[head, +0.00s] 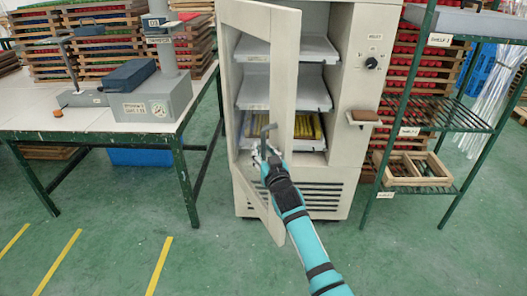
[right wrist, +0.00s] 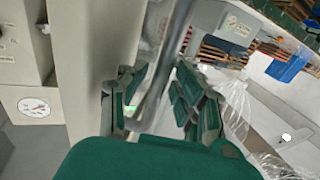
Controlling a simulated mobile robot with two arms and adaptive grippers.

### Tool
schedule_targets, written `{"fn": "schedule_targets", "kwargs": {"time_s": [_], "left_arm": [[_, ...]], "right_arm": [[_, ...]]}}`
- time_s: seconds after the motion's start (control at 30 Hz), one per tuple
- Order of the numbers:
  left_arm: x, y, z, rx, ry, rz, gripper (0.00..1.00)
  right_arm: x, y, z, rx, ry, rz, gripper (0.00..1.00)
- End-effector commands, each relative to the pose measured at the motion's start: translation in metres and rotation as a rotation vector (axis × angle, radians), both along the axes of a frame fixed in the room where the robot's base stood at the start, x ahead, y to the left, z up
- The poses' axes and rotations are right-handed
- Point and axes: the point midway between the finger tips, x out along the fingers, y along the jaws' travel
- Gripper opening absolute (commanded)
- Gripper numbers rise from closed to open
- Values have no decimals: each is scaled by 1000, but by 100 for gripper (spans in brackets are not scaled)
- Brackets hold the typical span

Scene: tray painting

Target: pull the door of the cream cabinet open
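The cream cabinet (head: 345,180) stands at the centre of the head view. Its cream door (head: 283,70), a frame with a see-through panel, stands part open, swung out from the left side, with its free edge towards me. The grey door handle (head: 266,129) is on the door near that edge; a grey bar also runs between the fingers in the right wrist view (right wrist: 165,70). My right gripper (head: 266,152) is at the handle, its fingers drawn in on either side of the bar (right wrist: 163,85) and seemingly shut on it. My left gripper is not in view.
White shelves (head: 315,92) and yellow items show inside the cabinet. A table (head: 90,122) with grey equipment stands at the left. A green rack (head: 445,115) stands close to the cabinet's right. Green floor (head: 200,255) in front of the cabinet is clear.

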Motion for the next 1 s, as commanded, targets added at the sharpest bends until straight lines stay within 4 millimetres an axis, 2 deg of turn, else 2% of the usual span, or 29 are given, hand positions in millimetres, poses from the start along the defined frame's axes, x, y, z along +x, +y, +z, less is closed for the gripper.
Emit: {"fn": "schedule_targets", "kwargs": {"time_s": [0.33, 0.47, 1.0], "left_arm": [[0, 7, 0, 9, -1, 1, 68], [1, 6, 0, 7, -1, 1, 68], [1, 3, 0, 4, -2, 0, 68]], "right_arm": [[-1, 1, 3, 3, -6, 2, 38], [-11, -2, 2, 3, -6, 1, 38], [-103, -27, 0, 1, -1, 1, 38]]}}
